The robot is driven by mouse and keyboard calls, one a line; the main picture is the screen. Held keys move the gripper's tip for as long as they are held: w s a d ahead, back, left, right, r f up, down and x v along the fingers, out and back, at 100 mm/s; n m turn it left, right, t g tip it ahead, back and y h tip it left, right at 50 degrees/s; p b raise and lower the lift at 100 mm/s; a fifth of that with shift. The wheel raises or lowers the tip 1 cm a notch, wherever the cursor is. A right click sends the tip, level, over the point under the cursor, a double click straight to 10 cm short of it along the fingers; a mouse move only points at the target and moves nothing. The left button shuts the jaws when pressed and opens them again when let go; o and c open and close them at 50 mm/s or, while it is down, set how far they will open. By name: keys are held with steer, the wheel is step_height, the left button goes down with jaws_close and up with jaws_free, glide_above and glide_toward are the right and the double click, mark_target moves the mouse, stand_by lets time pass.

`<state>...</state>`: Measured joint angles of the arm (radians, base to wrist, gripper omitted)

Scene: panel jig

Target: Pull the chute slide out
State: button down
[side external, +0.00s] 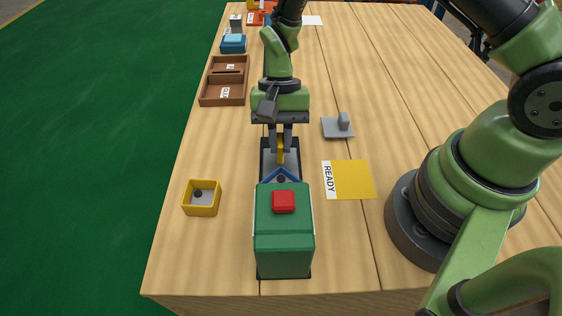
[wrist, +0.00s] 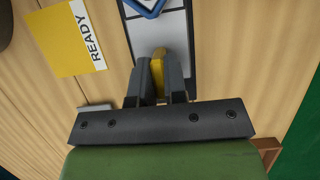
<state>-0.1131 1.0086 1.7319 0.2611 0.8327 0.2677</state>
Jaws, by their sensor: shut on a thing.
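The green housing (side external: 284,228) with a red block (side external: 284,201) on top stands near the table's front edge. A dark-edged grey track (side external: 267,163) runs from it toward my arm, and it also shows in the wrist view (wrist: 175,26). A blue V-shaped piece (side external: 284,174) sits by the housing, partly cut off in the wrist view. My gripper (side external: 281,152) is shut on the yellow handle (wrist: 159,66) over the track. My fingers hide part of the handle. I cannot tell how far the slide is out.
A yellow mat marked READY (side external: 352,179) lies to the right, with a grey bracket (side external: 339,126) behind it. A small yellow box (side external: 202,197) stands left of the housing. A brown divided tray (side external: 225,80) and a blue box (side external: 233,43) lie farther back left. The table's right side is mostly clear.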

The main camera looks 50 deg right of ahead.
steer(key=w+d, duration=0.3)
steer(key=shift+w, duration=0.1)
steer(key=shift+d, duration=0.1)
steer(key=c, duration=1.2)
jaws_free()
steer(key=shift+o, duration=0.2)
steer(key=shift+r, duration=0.1)
steer(key=v, duration=0.9)
steer(key=shift+r, duration=0.4)
steer(key=shift+w, duration=0.1)
